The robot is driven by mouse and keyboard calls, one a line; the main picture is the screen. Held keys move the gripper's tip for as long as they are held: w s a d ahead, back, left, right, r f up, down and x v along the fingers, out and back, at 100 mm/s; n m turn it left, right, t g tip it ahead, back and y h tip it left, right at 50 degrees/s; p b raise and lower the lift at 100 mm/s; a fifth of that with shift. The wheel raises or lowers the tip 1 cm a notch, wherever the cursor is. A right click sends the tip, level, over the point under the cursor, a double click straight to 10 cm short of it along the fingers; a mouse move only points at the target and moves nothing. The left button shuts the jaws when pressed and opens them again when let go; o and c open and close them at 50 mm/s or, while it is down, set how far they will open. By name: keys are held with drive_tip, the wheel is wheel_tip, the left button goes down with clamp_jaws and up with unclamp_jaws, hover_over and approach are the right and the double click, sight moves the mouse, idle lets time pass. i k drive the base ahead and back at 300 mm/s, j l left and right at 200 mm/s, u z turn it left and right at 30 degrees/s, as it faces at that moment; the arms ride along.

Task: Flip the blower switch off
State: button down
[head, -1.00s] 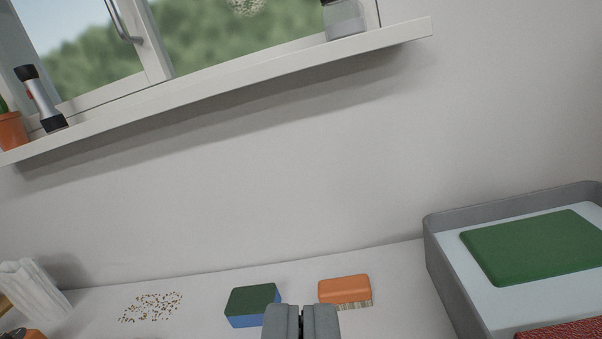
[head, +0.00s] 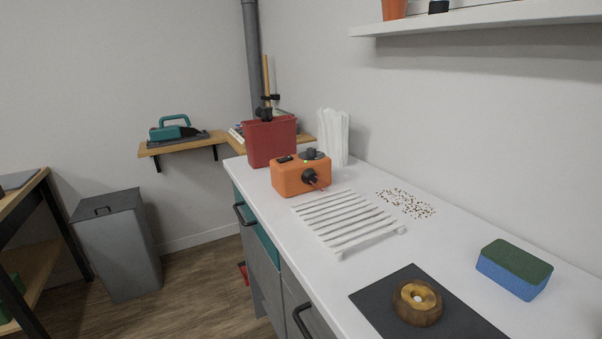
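An orange box-shaped device (head: 287,182), which looks like the blower, stands on the white counter beside a red bin. On its front is a round black fitting (head: 310,176) with a thin red lever pointing down to the right. On top are a small dark part (head: 285,159), a black knob (head: 311,154) and a small green spot that looks like a lit lamp. I cannot tell which part is the switch at this size. My gripper is not in view.
A white slatted rack (head: 348,222) lies in front of the device. A dark mat (head: 375,293) with a wooden ring (head: 417,303), a sponge (head: 514,268) and scattered grains (head: 405,203) are nearer. A red bin (head: 270,142) stands behind.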

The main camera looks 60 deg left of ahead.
sight(287, 158)
drive_tip(key=u, duration=1.5)
